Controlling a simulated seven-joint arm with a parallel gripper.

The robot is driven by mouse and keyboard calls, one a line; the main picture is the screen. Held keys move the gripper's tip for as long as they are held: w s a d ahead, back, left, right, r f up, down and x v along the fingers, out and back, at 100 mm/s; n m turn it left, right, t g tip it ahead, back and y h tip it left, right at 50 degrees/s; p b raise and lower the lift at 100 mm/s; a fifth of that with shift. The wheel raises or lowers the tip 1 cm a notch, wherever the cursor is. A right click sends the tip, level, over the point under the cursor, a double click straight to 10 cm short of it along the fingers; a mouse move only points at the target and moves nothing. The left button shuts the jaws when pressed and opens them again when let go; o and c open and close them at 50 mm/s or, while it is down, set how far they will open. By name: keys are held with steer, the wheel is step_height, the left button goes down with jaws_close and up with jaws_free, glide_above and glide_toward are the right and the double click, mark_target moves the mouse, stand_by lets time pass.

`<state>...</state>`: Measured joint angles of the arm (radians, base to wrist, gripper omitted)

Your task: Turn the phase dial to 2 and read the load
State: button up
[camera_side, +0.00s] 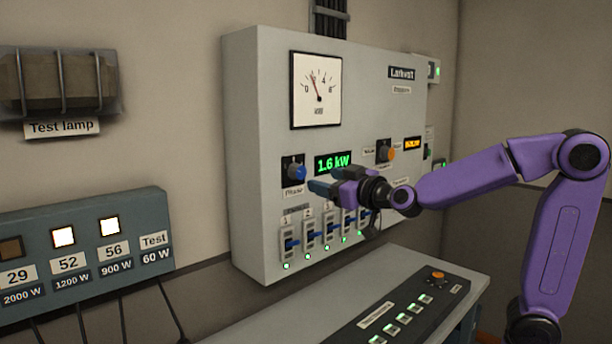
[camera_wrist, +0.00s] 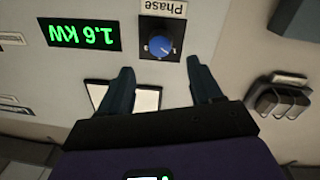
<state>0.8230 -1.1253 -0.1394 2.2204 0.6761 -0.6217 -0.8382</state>
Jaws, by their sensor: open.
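The phase dial is a blue knob on a black plate (camera_side: 297,171) on the grey cabinet's front, labelled "Phase". In the wrist view, which looks upside down, the dial (camera_wrist: 160,46) lies just beyond and between my fingertips. Its pointer setting is too small to read. My gripper (camera_side: 319,184) is open and empty, at the dial's lower right in the side view, apparently not touching it. The load display beside the dial (camera_side: 333,163) reads 1.6 kW in green; it also shows inverted in the wrist view (camera_wrist: 80,34).
An analogue meter (camera_side: 316,90) sits above the dial. Several breakers with blue levers and green lights (camera_side: 310,234) line the panel below. An orange knob (camera_side: 385,152) is to the right. A lamp box (camera_side: 85,255) has 52 and 56 lit. A console (camera_side: 400,322) lies below.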

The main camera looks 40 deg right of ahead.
mark_target(302, 173)
steer(key=w, duration=0.8)
steer(key=shift+d, duration=0.25)
steer(key=c, duration=1.1)
